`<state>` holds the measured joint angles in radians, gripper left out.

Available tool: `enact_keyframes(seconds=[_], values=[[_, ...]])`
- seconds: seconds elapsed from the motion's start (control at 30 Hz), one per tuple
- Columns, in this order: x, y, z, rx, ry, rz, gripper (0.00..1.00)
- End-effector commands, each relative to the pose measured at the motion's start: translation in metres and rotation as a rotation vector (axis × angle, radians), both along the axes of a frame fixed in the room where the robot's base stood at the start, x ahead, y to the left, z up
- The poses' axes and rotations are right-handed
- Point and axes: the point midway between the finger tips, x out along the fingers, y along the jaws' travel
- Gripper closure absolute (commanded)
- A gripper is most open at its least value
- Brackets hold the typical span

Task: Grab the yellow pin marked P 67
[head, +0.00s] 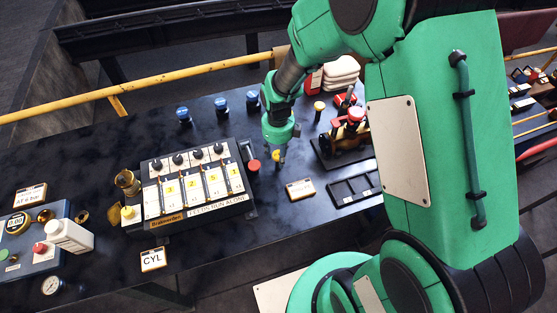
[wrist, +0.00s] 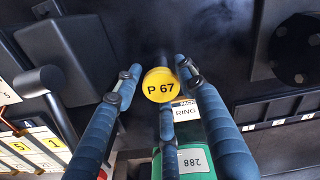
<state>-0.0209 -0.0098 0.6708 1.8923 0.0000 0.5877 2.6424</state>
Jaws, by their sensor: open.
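My gripper (wrist: 157,80) is open, with blue-grey fingers to the left, right and below of the pin's top. I cannot tell whether any finger touches it. In the head view my gripper (head: 279,158) points down over the black bench, right of the switch panel, with the yellow pin (head: 276,155) at its fingertips.
A switch panel (head: 160,224) with white numbered plates stands left of my gripper, with a red knob (head: 253,166) beside it. A label card (head: 300,189) and an empty black tray (head: 357,201) lie to the right.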

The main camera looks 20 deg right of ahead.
Motion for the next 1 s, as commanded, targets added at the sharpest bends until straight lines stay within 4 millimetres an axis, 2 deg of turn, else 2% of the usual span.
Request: enact_keyframes(seconds=[0.27,0.7,1.0], values=[[0.0,0.0,-0.002,0.0,0.001,0.0,0.6],[-0.002,-0.001,-0.046,0.0,0.001,0.0,0.6],[-0.002,-0.001,-0.052,0.0,0.001,0.0,0.6]])
